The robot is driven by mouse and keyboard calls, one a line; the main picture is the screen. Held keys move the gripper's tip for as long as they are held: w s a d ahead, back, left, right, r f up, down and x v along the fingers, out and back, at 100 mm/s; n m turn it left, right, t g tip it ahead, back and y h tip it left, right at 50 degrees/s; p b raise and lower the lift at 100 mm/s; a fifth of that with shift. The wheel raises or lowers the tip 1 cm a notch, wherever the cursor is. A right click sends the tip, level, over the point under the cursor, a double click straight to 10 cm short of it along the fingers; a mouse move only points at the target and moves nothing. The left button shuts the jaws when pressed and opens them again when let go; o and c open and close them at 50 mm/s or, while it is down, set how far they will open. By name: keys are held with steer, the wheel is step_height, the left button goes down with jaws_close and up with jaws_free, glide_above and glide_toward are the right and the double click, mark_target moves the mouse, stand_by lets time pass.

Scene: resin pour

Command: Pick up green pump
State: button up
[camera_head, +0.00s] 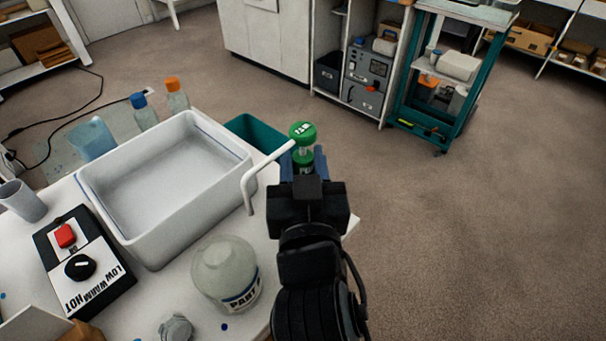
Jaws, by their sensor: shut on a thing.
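The green pump (302,131) has a green top with pale lettering and a long white spout that reaches left and bends down. My gripper (304,163) is shut on the green pump's body, with the blue-grey fingers around it. The pump is upright beyond the front of my black wrist. It appears above the right side of the table, near the table's edge. My wrist and fingers hide its lower part, so I cannot tell whether it touches anything below.
A white basin (121,215) stands left of my gripper. A cloudy "PART" jug (226,270) stands close to my wrist's left. A teal bin (247,131) is behind the basin. Floor at right is clear.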

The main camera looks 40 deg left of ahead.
steer(key=c, duration=0.3)
steer(key=shift+r, duration=0.15)
steer(key=shift+c, duration=0.2)
step_height(320, 180, up, 29)
steer(key=p, duration=1.1)
stand_by(0.5)
